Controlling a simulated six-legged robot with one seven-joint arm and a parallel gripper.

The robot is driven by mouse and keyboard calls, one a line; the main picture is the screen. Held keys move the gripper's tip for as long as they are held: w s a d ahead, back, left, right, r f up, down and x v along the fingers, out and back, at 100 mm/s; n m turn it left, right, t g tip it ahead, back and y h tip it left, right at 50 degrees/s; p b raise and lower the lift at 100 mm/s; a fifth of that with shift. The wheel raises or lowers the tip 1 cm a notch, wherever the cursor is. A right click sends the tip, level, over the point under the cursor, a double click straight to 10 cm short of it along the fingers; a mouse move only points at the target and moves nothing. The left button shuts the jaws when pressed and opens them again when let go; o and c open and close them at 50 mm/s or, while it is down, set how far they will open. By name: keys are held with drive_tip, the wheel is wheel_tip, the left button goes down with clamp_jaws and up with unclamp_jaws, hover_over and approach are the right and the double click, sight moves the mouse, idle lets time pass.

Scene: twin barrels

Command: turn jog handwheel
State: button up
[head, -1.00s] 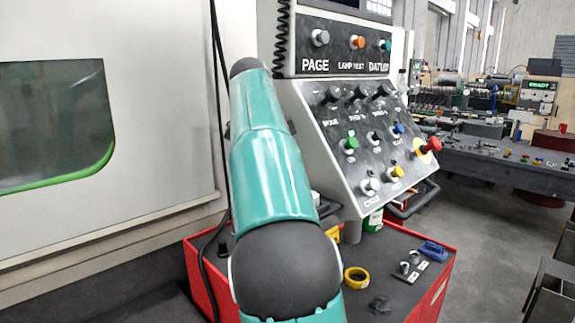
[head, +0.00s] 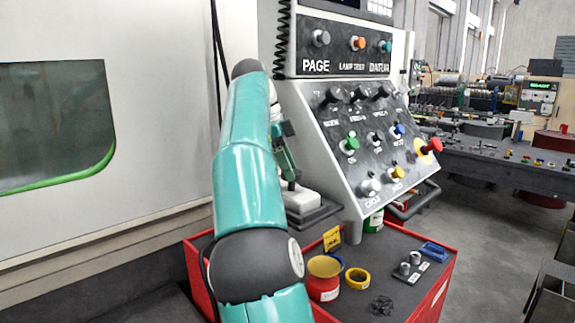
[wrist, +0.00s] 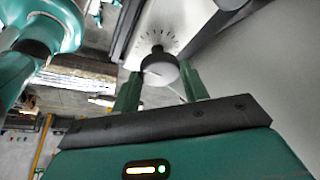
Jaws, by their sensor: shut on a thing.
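The jog handwheel (wrist: 160,70) is a small dark round knob in the wrist view, in front of a pale panel with a ring of dark graduation marks (wrist: 158,40). My gripper (wrist: 160,78) has one green finger on each side of the knob and is shut on it. In the head view my teal arm stands in front of the slanted control panel (head: 350,130). The wrist end shows partly behind the arm, by the panel's left edge. The handwheel cannot be made out in the head view.
A red cart (head: 436,297) with a dark top stands below the panel. On it are a red can (head: 323,285), a yellow tape roll (head: 357,278), a yellow card (head: 332,239) and a blue item (head: 432,251). A large machine door (head: 150,130) fills the left.

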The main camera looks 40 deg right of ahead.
drive_tip(key=o, duration=1)
drive_tip(key=shift+n, duration=0.3)
